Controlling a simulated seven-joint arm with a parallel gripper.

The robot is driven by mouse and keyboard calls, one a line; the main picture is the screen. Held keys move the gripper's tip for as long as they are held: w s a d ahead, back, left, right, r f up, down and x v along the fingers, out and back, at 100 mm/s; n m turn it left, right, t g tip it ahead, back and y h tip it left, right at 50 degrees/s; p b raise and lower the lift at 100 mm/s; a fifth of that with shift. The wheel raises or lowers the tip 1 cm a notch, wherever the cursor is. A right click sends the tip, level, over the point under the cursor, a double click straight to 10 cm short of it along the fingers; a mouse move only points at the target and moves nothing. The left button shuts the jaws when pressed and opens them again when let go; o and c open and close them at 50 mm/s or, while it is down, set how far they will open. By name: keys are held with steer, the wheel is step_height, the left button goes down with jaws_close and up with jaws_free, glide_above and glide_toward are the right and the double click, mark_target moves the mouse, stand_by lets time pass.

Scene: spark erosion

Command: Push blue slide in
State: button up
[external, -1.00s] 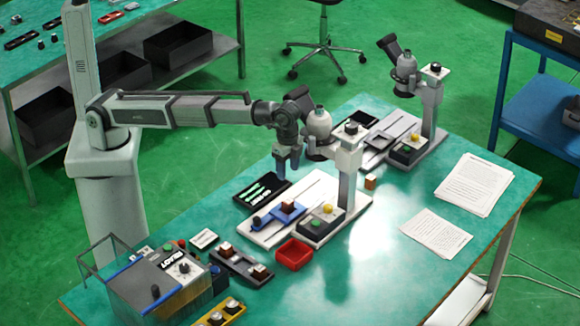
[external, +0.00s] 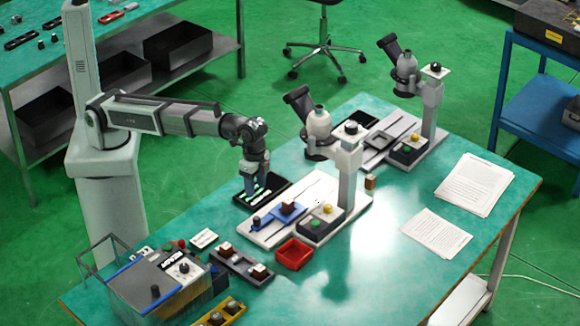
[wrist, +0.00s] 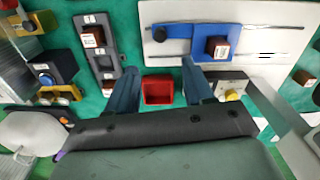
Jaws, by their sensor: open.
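The blue slide (external: 273,219) sits on the white base plate (external: 259,236) of the nearer microscope stand.
The nearer microscope (external: 318,125) and its post (external: 347,180) rise beside the slide. A red bin (external: 293,254) and a grey block holder (external: 240,265) lie in front. The dark tray (external: 276,184) lies behind the plate. Papers (external: 474,184) lie at right.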

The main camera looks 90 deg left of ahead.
mark_target(257, 217)
step_height(257, 217, down, 14)
steer(key=shift+r, duration=0.1)
stand_by(0.6)
steer(key=shift+c, duration=0.5)
jaws_close()
